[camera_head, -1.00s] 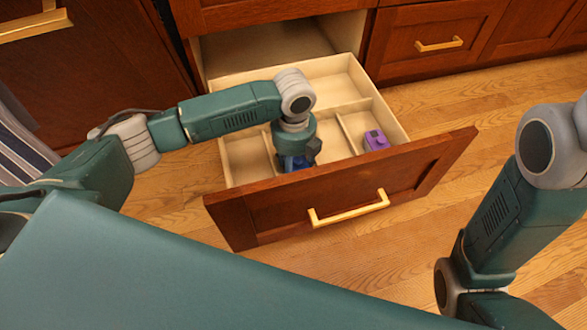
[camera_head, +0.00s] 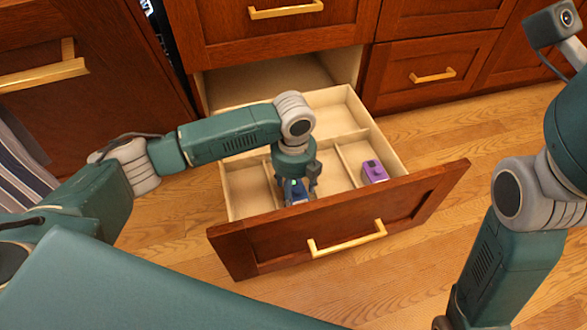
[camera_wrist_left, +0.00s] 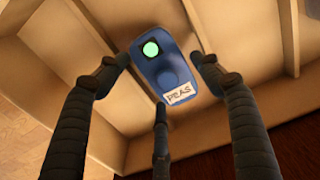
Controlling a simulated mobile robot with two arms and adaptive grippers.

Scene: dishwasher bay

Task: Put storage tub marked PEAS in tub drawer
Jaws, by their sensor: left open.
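The blue tub (camera_head: 296,191) sits low inside the open wooden drawer (camera_head: 262,240), in the front middle part. In the left wrist view the same tub (camera_wrist_left: 160,72) shows a white label reading PEAS and a round green spot. My left gripper (camera_head: 299,187) points down into the drawer. Its dark fingers (camera_wrist_left: 158,84) are spread open around the tub, with gaps visible beside it. The tub's underside is hidden, and the arm covers part of it in the head view. My right arm shows at the right, but its gripper is out of view.
A purple tub (camera_head: 373,171) lies in the front right compartment. Pale dividers (camera_head: 348,163) split the drawer, and its back right compartment (camera_head: 330,108) is empty. Closed cabinets (camera_head: 440,60) stand behind. Wood floor (camera_head: 430,135) is clear to the right of the drawer.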

